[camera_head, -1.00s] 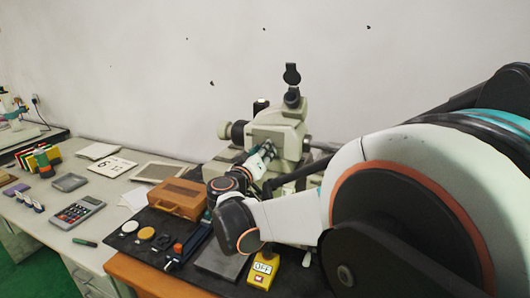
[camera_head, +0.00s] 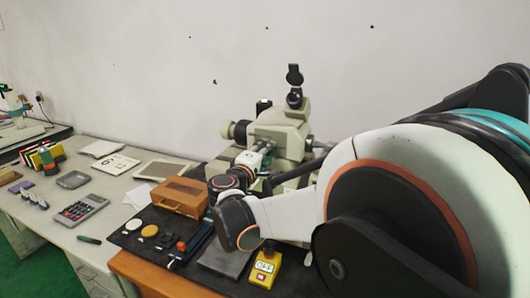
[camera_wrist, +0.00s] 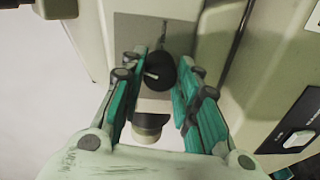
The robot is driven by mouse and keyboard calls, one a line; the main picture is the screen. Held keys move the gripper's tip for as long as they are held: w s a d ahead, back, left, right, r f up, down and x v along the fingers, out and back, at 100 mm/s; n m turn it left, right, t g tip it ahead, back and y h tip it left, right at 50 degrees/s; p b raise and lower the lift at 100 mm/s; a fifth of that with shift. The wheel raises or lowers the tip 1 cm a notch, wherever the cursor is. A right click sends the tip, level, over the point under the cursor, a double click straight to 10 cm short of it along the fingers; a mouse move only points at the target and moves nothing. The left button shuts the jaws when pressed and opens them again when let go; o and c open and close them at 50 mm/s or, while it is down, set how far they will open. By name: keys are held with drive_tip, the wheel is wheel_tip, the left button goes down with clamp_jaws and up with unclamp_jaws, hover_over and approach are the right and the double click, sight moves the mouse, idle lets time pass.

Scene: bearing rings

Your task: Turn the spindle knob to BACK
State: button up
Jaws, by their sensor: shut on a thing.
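The spindle knob (camera_wrist: 160,72) is black and round with a white pointer mark at its left side in the wrist view. It sits on a grey plate (camera_wrist: 128,32) on the cream machine, which stands at the back of the bench in the head view (camera_head: 280,132). My gripper (camera_wrist: 158,68) is shut on the knob, with a teal finger on each side of it. In the head view my gripper (camera_head: 266,150) is small against the machine's front, and the knob cannot be made out there. No BACK lettering is readable.
A yellow box marked OFF (camera_head: 264,267) sits at the bench front below my arm. An orange-brown case (camera_head: 180,196) stands left of my wrist. A pale cylinder (camera_wrist: 149,126) lies below the knob. A black switch panel (camera_wrist: 296,130) is to the right.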

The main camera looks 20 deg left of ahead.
drive_tip(key=shift+n, duration=1.6)
drive_tip(key=o, duration=1.1)
drive_tip(key=shift+s, duration=0.15)
drive_tip(key=s, duration=0.7)
drive_tip(key=s+a, duration=0.1)
drive_tip(key=s, duration=0.3)
drive_tip(key=shift+s+r, duration=0.15)
drive_tip(key=shift+s, duration=0.2)
